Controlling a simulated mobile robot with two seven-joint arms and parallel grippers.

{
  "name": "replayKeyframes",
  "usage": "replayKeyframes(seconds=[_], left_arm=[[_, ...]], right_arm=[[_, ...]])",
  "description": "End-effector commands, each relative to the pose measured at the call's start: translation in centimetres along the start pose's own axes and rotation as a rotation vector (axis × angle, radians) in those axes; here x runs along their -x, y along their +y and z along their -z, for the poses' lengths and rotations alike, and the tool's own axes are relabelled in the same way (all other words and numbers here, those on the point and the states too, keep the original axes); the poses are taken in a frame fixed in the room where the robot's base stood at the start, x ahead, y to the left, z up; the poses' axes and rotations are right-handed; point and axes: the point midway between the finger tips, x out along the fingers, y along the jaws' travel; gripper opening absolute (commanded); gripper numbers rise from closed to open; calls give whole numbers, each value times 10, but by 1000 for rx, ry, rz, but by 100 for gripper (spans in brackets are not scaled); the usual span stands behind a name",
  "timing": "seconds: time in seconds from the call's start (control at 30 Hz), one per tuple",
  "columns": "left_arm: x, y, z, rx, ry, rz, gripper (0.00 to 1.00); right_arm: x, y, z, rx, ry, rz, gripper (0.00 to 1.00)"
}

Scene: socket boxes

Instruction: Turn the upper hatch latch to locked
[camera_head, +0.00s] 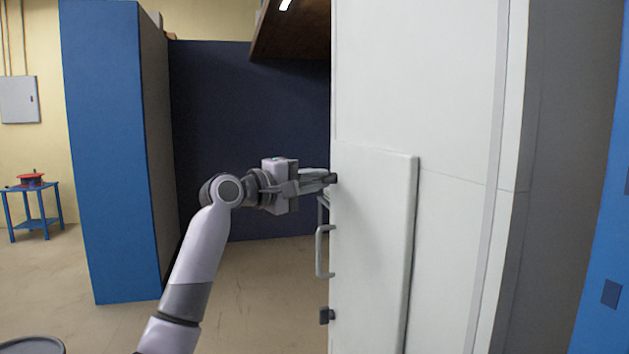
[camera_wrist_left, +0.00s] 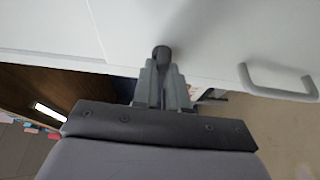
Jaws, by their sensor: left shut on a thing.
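The upper hatch latch (camera_head: 333,179) is a small dark knob on the edge of a pale hatch (camera_head: 375,230) in a tall white cabinet. My left gripper (camera_head: 324,177) reaches it from the left, with its fingers shut on it. In the left wrist view the latch's dark rounded end (camera_wrist_left: 162,51) shows between and just beyond the fingertips (camera_wrist_left: 162,72). The fingers hide part of the latch, so its exact turn angle cannot be told. My right gripper is not in view.
A grey bar handle (camera_head: 320,251) sits below my gripper on the hatch, also seen in the left wrist view (camera_wrist_left: 280,82). A lower dark latch (camera_head: 326,316) is beneath it. A blue cabinet (camera_head: 105,150) stands left; the floor between is clear.

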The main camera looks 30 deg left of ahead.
Motion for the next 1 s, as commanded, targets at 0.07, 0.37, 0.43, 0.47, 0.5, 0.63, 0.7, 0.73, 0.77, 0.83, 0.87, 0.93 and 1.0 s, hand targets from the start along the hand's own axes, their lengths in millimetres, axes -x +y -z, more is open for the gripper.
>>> replayKeyframes(seconds=[0.07,0.37,0.43,0.47,0.5,0.63,0.7,0.73,0.77,0.83,0.87,0.93,1.0], left_arm=[[1,2,1,22,2,3,0],[0,2,1,54,2,17,0],[0,2,1,55,2,17,0],[0,2,1,55,2,17,0],[0,2,1,55,2,17,0],[0,2,1,55,1,16,0],[0,2,1,55,1,16,26],[0,2,1,55,1,16,35],[0,2,1,54,1,17,38],[0,2,1,54,1,18,38],[0,2,1,54,1,18,38],[0,1,0,53,0,19,38],[0,1,0,53,0,19,38]], right_arm=[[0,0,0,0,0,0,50],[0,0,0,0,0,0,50],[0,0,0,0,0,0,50],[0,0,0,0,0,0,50],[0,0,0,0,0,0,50],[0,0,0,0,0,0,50],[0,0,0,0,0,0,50],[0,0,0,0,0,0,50],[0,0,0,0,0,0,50],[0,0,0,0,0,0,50],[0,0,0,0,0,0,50],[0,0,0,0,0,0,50],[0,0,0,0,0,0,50]])
